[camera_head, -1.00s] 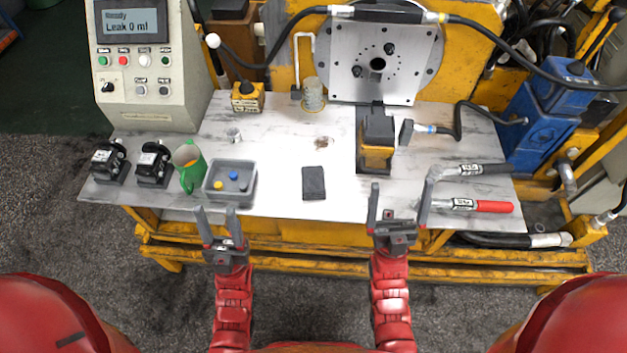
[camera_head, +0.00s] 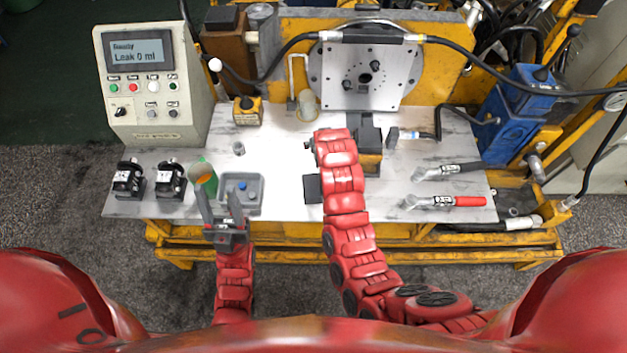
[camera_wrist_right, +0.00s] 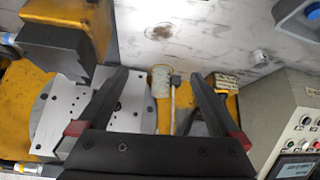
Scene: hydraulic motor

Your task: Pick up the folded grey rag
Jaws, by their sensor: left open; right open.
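The folded grey rag (camera_head: 312,189) is a dark flat rectangle on the pale bench top, near its front edge. My right arm covers its right side in the head view. It cannot be made out in the right wrist view. My right gripper (camera_wrist_right: 158,76) is open and empty in the right wrist view, with the machine's plate and bench below it. In the head view its fingers are hidden by my arm, which reaches past the rag. My left gripper (camera_head: 220,196) is open, at the bench's front edge before the grey tray, left of the rag.
A yellow-black block (camera_head: 370,158) stands close to the right arm. A red-handled tool (camera_head: 465,201) lies at right. The control box (camera_head: 150,85) stands at back left.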

